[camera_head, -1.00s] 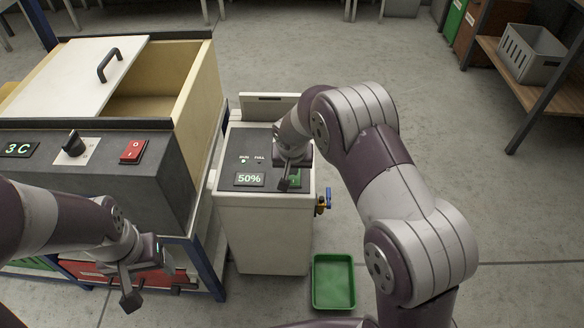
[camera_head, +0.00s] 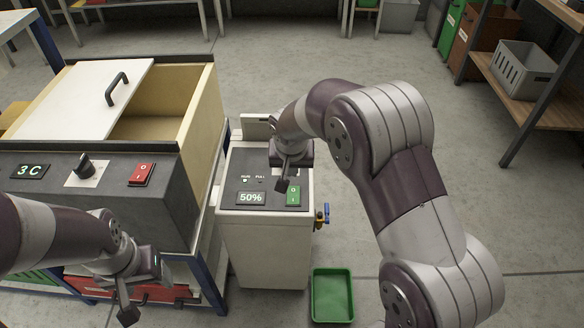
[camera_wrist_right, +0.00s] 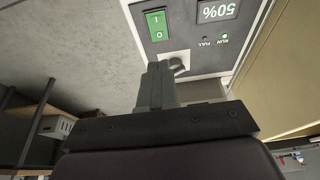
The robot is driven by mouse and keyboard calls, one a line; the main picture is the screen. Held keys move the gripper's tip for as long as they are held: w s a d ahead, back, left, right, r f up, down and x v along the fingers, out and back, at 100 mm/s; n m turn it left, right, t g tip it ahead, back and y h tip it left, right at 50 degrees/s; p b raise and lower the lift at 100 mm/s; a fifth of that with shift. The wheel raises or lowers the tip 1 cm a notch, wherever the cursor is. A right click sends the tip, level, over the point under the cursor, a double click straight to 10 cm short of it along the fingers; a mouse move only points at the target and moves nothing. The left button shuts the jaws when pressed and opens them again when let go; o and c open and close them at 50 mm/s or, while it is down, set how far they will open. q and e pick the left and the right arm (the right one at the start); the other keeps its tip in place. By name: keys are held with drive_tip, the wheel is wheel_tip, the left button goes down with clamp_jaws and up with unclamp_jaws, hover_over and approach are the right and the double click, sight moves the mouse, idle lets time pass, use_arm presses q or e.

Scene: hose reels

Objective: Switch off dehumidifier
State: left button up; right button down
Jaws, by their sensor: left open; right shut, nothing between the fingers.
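The dehumidifier (camera_head: 262,245) is a white cabinet with a dark top panel, left of centre in the head view. Its display (camera_head: 250,198) reads 50%. A green rocker switch (camera_head: 293,195), marked I and O, sits right of the display. The switch also shows in the right wrist view (camera_wrist_right: 156,24), beside a green RUN lamp (camera_wrist_right: 225,36). Which side of the switch is pressed in I cannot tell. My right gripper (camera_head: 281,184) is shut and empty, over the panel just behind and left of the switch, apart from it. My left gripper (camera_head: 144,294) is open and empty, at lower left.
A bench machine with a red switch (camera_head: 141,174), a black knob (camera_head: 84,165) and a 3 C display (camera_head: 30,171) stands left of the dehumidifier. A green tray (camera_head: 332,297) lies on the floor at its front right. A shelf with a grey crate (camera_head: 523,70) stands at far right.

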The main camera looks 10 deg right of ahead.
drive_tip(key=w+f+b, duration=0.1)
drive_tip(key=b, duration=0.6)
approach(295, 191)
drive_tip(key=x, duration=0.5)
drive_tip(key=shift+w+d+f, duration=0.1)
drive_tip(key=shift+w+f, duration=0.05)
drive_tip(key=shift+w, duration=0.2)
drive_tip(key=shift+w+f+b, duration=0.1)
drive_tip(key=shift+f+b, duration=0.2)
drive_tip(key=shift+f, duration=0.3)
drive_tip(key=shift+f, duration=0.25)
drive_tip(key=shift+s, duration=0.8)
